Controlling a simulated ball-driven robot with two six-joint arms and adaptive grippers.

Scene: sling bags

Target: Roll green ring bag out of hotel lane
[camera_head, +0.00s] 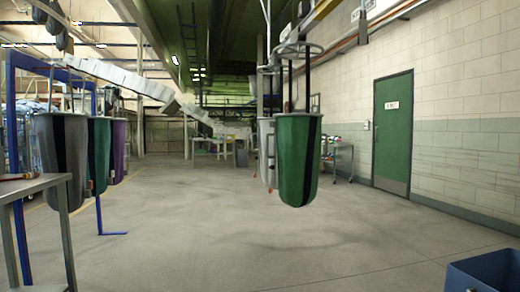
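A large green bag (293,165) with a black vertical stripe hangs right of centre. Dark straps run up from it to a metal ring (300,48) near an overhead rail. A white or pale grey bag (266,150) hangs behind it, partly hidden. At the left hang a grey bag (50,155) with a dark stripe, another green bag (98,165) and a purple bag (119,150). The grey bag partly hides the green one there. The frame shows no lane label that I can read. Neither of my grippers is in view.
A metal table (35,187) stands at the near left, beside a blue frame (98,215). A blue bin (490,273) is at the lower right. A cart (338,160) stands by the wall near a green door (393,135). The middle floor is clear.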

